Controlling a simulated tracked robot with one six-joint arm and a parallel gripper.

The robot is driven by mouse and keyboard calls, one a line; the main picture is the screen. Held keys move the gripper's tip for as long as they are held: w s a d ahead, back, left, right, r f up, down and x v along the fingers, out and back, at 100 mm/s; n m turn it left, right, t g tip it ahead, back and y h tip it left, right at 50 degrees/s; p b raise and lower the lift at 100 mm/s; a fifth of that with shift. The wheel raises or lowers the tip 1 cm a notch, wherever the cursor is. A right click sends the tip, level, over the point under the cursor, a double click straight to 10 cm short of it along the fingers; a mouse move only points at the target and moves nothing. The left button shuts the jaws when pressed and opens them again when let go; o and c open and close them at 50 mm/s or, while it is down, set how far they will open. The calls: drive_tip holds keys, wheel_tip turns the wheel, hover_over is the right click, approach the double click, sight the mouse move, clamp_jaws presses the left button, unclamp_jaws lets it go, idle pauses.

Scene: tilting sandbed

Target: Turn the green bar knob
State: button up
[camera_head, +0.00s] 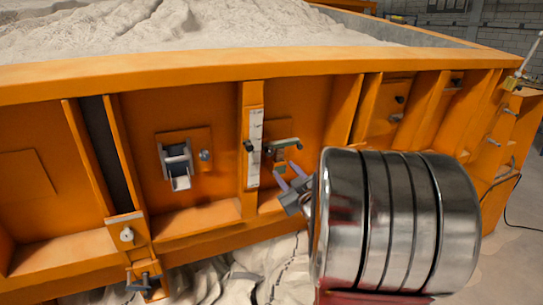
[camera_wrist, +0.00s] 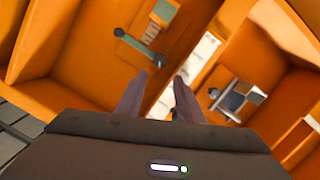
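The green bar knob (camera_head: 285,145) is a dark green bar with rounded ends on a small orange plate, just right of the white scale strip on the orange wall. In the wrist view the bar (camera_wrist: 139,46) lies slanted beyond the fingertips. My gripper (camera_head: 288,168) is open, just below and in front of the knob in the head view. In the wrist view its two fingers (camera_wrist: 160,78) stand apart with nothing between them. The bar appears ahead of the left finger, not between the fingers. I cannot tell the exact gap in depth.
The white scale strip (camera_head: 254,150) on its orange rib stands left of the knob; it also shows in the wrist view (camera_wrist: 195,68). A metal latch (camera_head: 177,165) sits further left. Orange ribs (camera_head: 343,110) flank the panel. Sand (camera_head: 190,30) fills the bed above.

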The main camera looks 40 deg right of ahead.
sight(270, 153)
drive_tip(key=x, duration=1.3)
drive_tip(key=shift+w+d, duration=0.15)
drive_tip(key=shift+w, duration=0.2)
drive_tip(key=shift+c, duration=0.3)
drive_tip(key=c, duration=0.6)
